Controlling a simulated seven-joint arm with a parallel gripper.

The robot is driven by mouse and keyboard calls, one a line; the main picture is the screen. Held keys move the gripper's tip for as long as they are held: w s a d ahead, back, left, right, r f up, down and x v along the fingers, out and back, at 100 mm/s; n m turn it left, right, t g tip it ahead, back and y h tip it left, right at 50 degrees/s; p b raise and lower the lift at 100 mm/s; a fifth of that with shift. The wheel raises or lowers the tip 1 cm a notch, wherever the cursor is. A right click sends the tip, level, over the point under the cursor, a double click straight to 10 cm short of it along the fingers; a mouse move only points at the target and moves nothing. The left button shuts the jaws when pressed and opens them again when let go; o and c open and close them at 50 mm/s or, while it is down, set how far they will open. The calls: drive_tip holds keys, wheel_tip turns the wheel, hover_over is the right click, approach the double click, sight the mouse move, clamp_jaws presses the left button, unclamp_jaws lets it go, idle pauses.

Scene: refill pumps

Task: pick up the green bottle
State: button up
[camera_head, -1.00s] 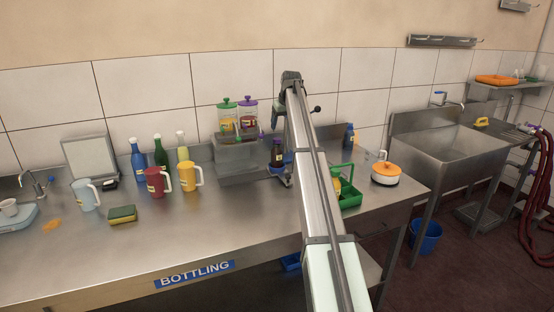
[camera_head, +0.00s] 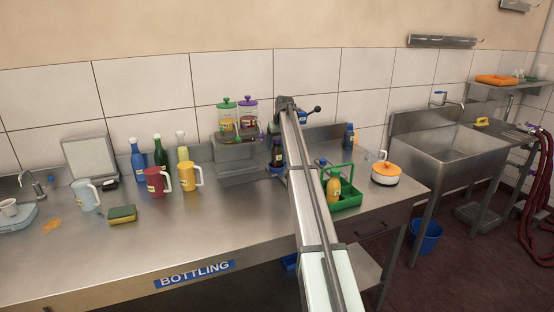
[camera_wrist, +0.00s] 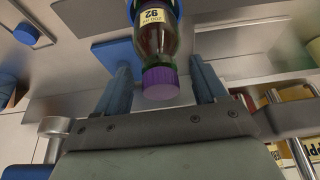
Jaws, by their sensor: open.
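A green bottle (camera_head: 160,153) stands upright on the bench, between a blue bottle (camera_head: 138,159) and a pale yellow-green bottle (camera_head: 182,148). A dark bottle (camera_head: 277,153) stands farther right beside my arm, at a blue holder. In the wrist view a dark, slightly greenish bottle with a purple cap (camera_wrist: 161,83) and a label reading 92 points between my fingers. My gripper (camera_wrist: 163,88) is open, its two blue-grey fingers apart on either side of that cap, with gaps visible. In the head view the fingers are hidden by my arm.
Red (camera_head: 158,180) and yellow (camera_head: 191,176) jugs stand close in front of the bottles. A metal step with lidded jars (camera_head: 227,118) is behind. A green caddy (camera_head: 347,198) and an orange-lidded pot (camera_head: 386,174) stand right of my arm.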

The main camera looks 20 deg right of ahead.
drive_tip(key=shift+f, duration=0.1)
drive_tip(key=shift+c, duration=0.3)
clamp_jaws()
idle(0.5)
